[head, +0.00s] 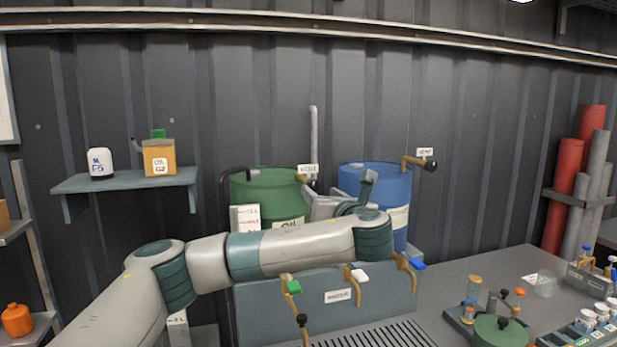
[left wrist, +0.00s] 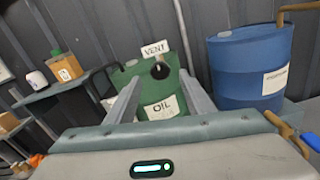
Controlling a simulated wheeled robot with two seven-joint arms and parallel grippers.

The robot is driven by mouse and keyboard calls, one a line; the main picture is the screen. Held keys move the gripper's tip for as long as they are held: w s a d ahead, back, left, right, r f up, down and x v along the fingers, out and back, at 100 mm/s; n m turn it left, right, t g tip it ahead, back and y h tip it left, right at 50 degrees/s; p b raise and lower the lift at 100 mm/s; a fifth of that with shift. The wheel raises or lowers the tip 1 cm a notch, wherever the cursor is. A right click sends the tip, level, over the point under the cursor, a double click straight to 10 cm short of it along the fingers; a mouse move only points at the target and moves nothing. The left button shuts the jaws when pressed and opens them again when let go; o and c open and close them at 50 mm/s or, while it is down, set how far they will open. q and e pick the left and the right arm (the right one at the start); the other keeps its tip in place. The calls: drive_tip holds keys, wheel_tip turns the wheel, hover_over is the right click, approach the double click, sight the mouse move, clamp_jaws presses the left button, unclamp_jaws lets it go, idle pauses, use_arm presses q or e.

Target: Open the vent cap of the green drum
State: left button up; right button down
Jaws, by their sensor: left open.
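The green drum (head: 262,187) labelled OIL stands against the wall beside a blue drum (head: 372,177). Its black vent cap (left wrist: 160,71) shows in the left wrist view under a white VENT tag (left wrist: 155,49). In the head view, my gripper hides the cap; only the tag (head: 308,170) shows clearly. My left gripper (left wrist: 160,77) is open, its fingers pointing at the green drum, one either side of the cap in the picture. I cannot tell whether the fingertips reach the cap. My right gripper is not in view.
The blue drum has its own tagged brass vent (head: 420,163) with a black knob. A panel with several brass taps (head: 338,296) stands below my arm. A wall shelf (head: 125,180) holds a white bottle and an orange can. A grey bench (head: 465,270) lies at the right.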

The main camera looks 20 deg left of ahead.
sight(309, 183)
use_arm(q)
drive_tip(key=p+x, duration=0.4)
drive_tip(key=x, duration=0.5)
drive_tip(key=shift+w+a+r, duration=0.1)
drive_tip(key=shift+w+a, duration=0.15)
drive_tip(key=shift+w, duration=0.05)
drive_tip(key=shift+w+a, duration=0.3)
drive_tip(key=shift+w, duration=0.25)
drive_tip(key=c, duration=1)
drive_tip(key=shift+c, duration=0.2)
